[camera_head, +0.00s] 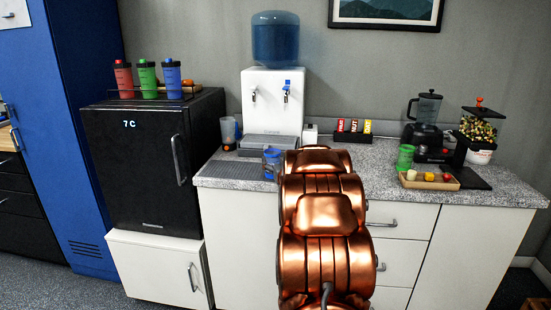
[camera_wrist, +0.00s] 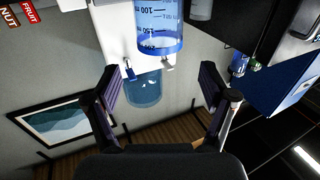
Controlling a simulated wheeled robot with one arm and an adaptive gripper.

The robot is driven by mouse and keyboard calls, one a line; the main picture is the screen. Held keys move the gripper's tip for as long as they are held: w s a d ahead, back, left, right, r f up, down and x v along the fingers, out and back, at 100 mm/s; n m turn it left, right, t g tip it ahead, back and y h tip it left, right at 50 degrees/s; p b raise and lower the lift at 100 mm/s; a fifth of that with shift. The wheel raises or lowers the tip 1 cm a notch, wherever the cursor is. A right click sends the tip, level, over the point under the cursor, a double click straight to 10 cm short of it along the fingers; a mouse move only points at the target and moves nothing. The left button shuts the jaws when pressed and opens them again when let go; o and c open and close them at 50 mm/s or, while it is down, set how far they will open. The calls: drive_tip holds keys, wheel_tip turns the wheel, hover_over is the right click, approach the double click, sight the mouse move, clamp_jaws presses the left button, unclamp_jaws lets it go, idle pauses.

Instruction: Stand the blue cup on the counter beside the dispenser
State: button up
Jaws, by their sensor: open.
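The blue cup (camera_head: 271,163) is upright on the counter (camera_head: 213,182), in front of the water dispenser (camera_head: 262,112) and just left of my arm. In the upside-down wrist view, the translucent blue cup (camera_wrist: 160,28) with its measuring marks is ahead of my gripper (camera_wrist: 162,92). My fingers are spread apart with nothing between them, and the cup looks clear of both. The dispenser (camera_wrist: 112,22) shows behind the cup. My arm hides my gripper in the head view and covers part of the counter right of the cup.
A clear cup (camera_head: 228,131) stands left of the dispenser. A black fridge (camera_head: 145,160) carries red, green and blue bottles. Right are a snack box (camera_head: 350,136), blender (camera_head: 425,115), green cup (camera_head: 405,157) and food tray (camera_head: 430,184). A ribbed mat (camera_head: 233,170) lies at the counter's left.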

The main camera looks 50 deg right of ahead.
drive_tip(key=shift+v, duration=2.05)
